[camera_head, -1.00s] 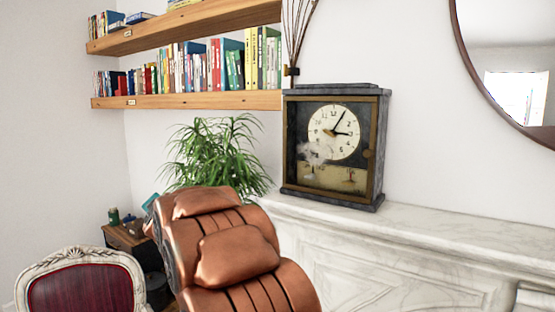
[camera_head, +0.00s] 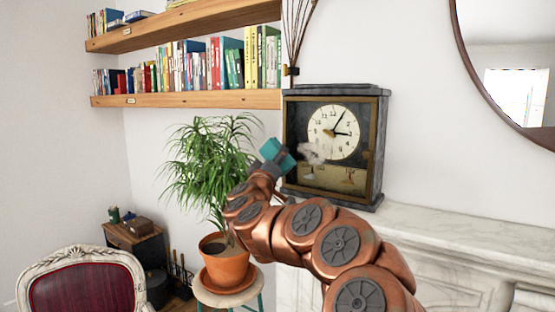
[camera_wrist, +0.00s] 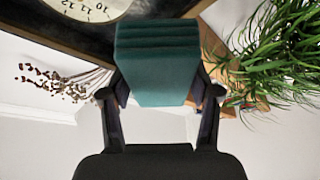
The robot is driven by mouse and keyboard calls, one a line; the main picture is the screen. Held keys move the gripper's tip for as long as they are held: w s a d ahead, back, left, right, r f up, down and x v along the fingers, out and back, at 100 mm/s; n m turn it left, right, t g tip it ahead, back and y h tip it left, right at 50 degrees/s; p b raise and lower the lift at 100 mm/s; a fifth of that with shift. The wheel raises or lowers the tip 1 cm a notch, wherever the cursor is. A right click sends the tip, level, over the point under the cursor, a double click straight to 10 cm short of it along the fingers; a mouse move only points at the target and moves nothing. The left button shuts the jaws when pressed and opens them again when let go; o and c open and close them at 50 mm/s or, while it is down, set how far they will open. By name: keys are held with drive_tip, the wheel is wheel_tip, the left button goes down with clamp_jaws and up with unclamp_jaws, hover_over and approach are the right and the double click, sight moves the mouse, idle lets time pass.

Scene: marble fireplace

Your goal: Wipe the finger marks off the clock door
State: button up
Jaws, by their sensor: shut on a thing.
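The clock (camera_head: 375,115) stands upright on the marble mantel, its glazed door shut with a brass-coloured frame (camera_head: 370,165). A whitish cloudy smudge (camera_head: 314,153) is on the door glass, below and left of the dial centre. My gripper (camera_head: 267,166) is shut on a teal block-like pad (camera_head: 277,153) and holds it at the clock's left edge. In the wrist view the pad (camera_wrist: 157,60) sits between my two fingers (camera_wrist: 158,95), with the dial (camera_wrist: 85,8) beyond, upside down. I cannot tell whether the pad touches the clock.
A potted plant (camera_head: 215,150) on a stool stands just left of my gripper. Wooden bookshelves (camera_head: 190,100) are above it. The marble mantel (camera_head: 470,228) is bare right of the clock. A round mirror (camera_head: 462,50) hangs at right, and a red chair (camera_head: 80,287) stands lower left.

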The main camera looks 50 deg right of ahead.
sight(316, 153)
drive_tip(key=shift+s+d+g, duration=0.25)
drive_tip(key=shift+s+g, duration=0.05)
drive_tip(key=shift+w+d+b, duration=0.1)
drive_tip(key=shift+d+b, duration=0.3)
drive_tip(key=shift+d, duration=0.25)
drive_tip(key=shift+w+d+b, duration=0.1)
drive_tip(key=shift+d+b, duration=0.6)
drive_tip(key=shift+d, duration=1.55)
drive_tip(key=shift+d, duration=0.95)
drive_tip(key=shift+s+d+b, duration=0.15)
drive_tip(key=shift+s+b, duration=0.15)
drive_tip(key=shift+s, duration=1.6)
drive_tip(key=shift+s+d+b, duration=0.1)
drive_tip(key=shift+s+b, duration=0.2)
drive_tip(key=shift+s, duration=1.55)
drive_tip(key=shift+s+d+b, duration=0.1)
drive_tip(key=shift+s+b, duration=0.95)
drive_tip(key=shift+s, duration=2.1)
drive_tip(key=shift+w, duration=0.1)
